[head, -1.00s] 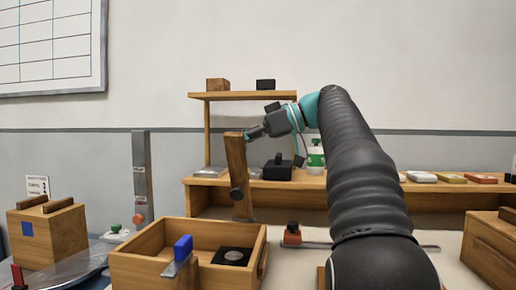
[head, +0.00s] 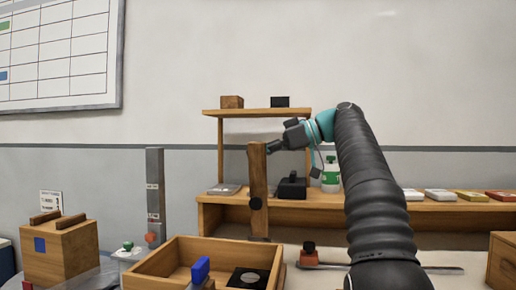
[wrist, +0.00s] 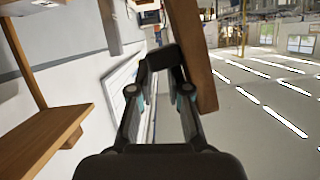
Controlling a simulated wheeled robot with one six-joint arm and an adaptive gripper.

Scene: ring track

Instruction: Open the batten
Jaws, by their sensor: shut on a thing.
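The batten (head: 258,185) is a long wooden bar standing close to upright in the head view, with a dark round knob (head: 255,203) below its middle. Its lower end is behind the open wooden box. My gripper (head: 270,148) is at the batten's upper end, on its right side, and is shut on it. In the wrist view the batten (wrist: 192,50) runs slantwise beside my gripper (wrist: 162,72), along the right finger. The exact contact between the fingertips and the wood is hard to see.
The open wooden box (head: 155,274) stands in front, with a blue-topped clip (head: 201,270). A grey post (head: 155,195) stands left of the batten. A wooden shelf (head: 255,112) and a bench with several small items are behind. A wooden block box (head: 62,250) stands at left.

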